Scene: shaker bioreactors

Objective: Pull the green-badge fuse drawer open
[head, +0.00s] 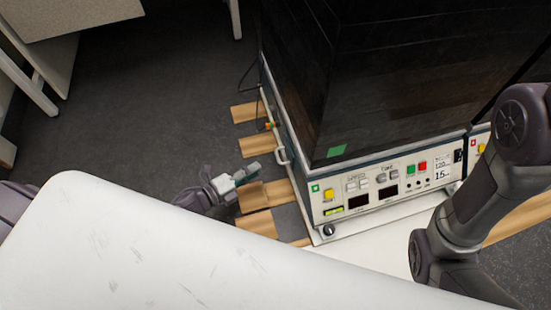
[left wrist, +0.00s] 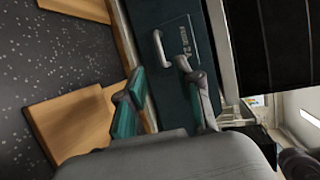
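The shaker unit with a green badge (head: 337,151) stands right of centre in the head view. A pale bar handle (head: 281,150) is on its left side. In the left wrist view, a dark panel (left wrist: 180,20) marked "FUSE 2A" carries a light handle (left wrist: 161,48). My left gripper (head: 247,175) is in front of that side, low and left of the unit. Its two fingers (left wrist: 160,88) are apart and empty, with the handle beyond their tips and not between them. My right arm shows at the right, but its gripper is out of view.
A white table surface (head: 150,250) fills the lower left of the head view. Wooden slats (head: 262,144) lie on the floor beside and under the unit. A second unit with a red badge (head: 473,143) stands to the right. Dark floor (head: 150,110) at the left is clear.

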